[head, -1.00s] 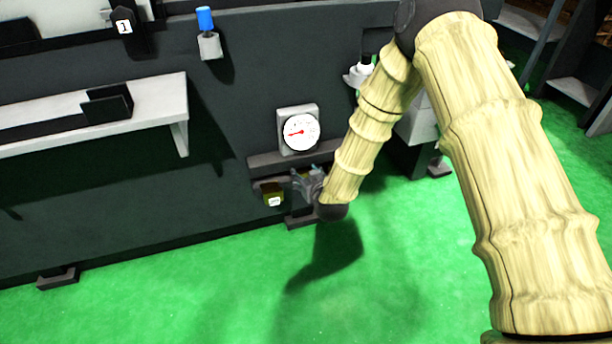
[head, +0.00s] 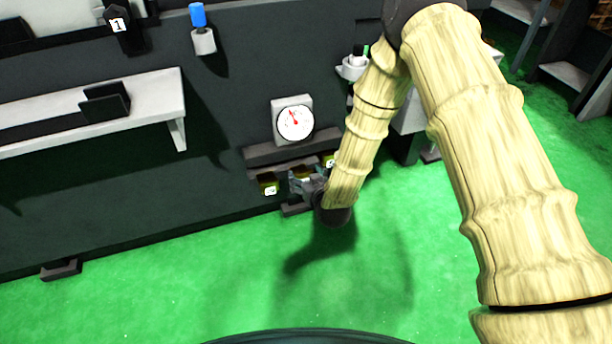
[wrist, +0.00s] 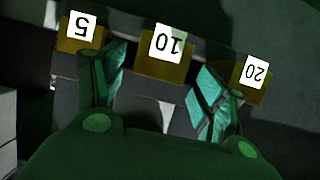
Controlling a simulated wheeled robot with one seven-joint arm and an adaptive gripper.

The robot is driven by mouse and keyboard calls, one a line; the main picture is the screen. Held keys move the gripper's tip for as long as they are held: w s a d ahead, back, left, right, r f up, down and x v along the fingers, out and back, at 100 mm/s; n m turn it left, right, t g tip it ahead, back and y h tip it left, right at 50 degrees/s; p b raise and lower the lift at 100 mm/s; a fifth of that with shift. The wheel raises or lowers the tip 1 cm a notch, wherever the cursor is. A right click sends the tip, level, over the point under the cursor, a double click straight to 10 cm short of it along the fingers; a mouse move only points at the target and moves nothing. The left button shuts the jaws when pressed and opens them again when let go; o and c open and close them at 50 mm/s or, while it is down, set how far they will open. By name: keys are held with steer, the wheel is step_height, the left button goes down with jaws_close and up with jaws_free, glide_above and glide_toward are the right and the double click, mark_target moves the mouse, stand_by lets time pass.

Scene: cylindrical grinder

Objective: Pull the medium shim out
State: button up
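Three yellow shims with white number labels sit in a row in a dark holder. In the wrist view the labels are upside down: the 5 shim (wrist: 82,34), the 10 shim (wrist: 166,64) in the middle, and the 20 shim (wrist: 252,80). The middle one is the medium shim; it also shows in the head view (head: 301,171), partly hidden by my gripper. My gripper (wrist: 158,84) is open, with one finger on each side of the 10 shim's width. I see gaps between the fingers and that shim. In the head view my gripper (head: 308,186) is in front of the holder.
A dial gauge (head: 294,121) stands above a dark ledge (head: 285,151) over the shims. A blue-topped part (head: 200,28) is on the machine above. Green floor (head: 180,285) in front is open.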

stand_by(0.3)
steer(key=v, duration=1.2)
steer(key=s+d+f+m+g+h, duration=0.1)
steer(key=s+d+f+g+h, duration=0.1)
steer(key=s+d+f+g, duration=0.45)
steer(key=s+d+f+m+g+h, duration=0.15)
steer(key=s+d+f, duration=0.3)
steer(key=s, duration=0.55)
steer(key=s+d+f+m+g, duration=0.1)
steer(key=s+d+f+g, duration=0.3)
steer(key=s, duration=0.6)
steer(key=s+d+f+m+g+h, duration=0.1)
steer(key=s+d+f, duration=0.3)
steer(key=s, duration=0.5)
step_height(320, 180, up, 32)
steer(key=a+p, duration=0.1)
steer(key=p, duration=3.2)
steer(key=shift+a+p, duration=0.3)
steer(key=shift+p, duration=0.05)
